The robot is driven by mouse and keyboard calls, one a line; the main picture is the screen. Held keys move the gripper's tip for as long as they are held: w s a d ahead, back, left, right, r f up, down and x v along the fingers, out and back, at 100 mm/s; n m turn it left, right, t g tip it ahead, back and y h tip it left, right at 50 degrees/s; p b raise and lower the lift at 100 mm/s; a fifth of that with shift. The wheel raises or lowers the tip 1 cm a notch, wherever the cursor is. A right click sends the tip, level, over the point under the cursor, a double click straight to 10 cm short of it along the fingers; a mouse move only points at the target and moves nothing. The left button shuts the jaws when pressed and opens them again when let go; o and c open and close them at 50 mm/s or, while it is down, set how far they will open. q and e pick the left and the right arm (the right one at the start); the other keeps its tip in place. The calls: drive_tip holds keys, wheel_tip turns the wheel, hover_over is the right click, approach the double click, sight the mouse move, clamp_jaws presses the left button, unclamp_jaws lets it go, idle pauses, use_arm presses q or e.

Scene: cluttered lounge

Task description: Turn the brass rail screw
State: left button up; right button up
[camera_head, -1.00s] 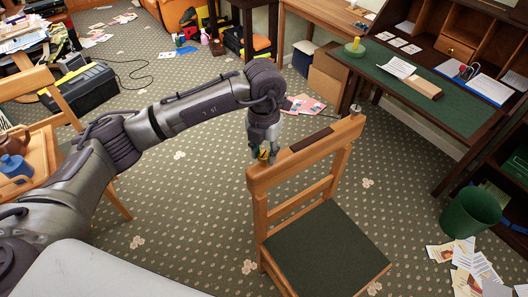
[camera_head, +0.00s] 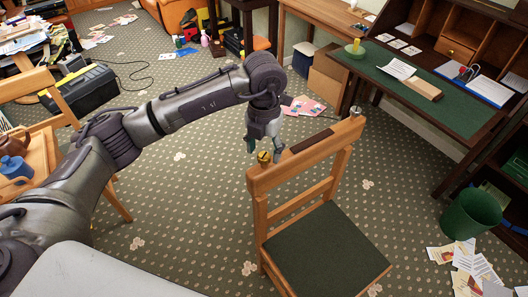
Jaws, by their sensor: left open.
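The brass rail screw (camera_head: 264,157) stands upright on the left end of the top rail of a wooden chair (camera_head: 304,158) with a dark green seat. My left gripper (camera_head: 264,146) is open, with its fingers pointing down, just behind and above the screw. The screw's head shows clear in front of the fingers, and nothing is seen between them. A silver-coloured knob (camera_head: 355,111) stands on the right end of the same rail. My right gripper is not in view.
A desk with a green top (camera_head: 400,85) stands at the back right, a green bin (camera_head: 470,214) at the right. Papers (camera_head: 465,262) lie by the bin. Another wooden chair (camera_head: 40,115) stands at the left. The patterned carpet between the chairs is clear.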

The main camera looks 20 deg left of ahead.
sight(264, 156)
use_arm(q)
wheel_tip(264, 156, up, 10)
drive_tip(key=shift+r, duration=0.15)
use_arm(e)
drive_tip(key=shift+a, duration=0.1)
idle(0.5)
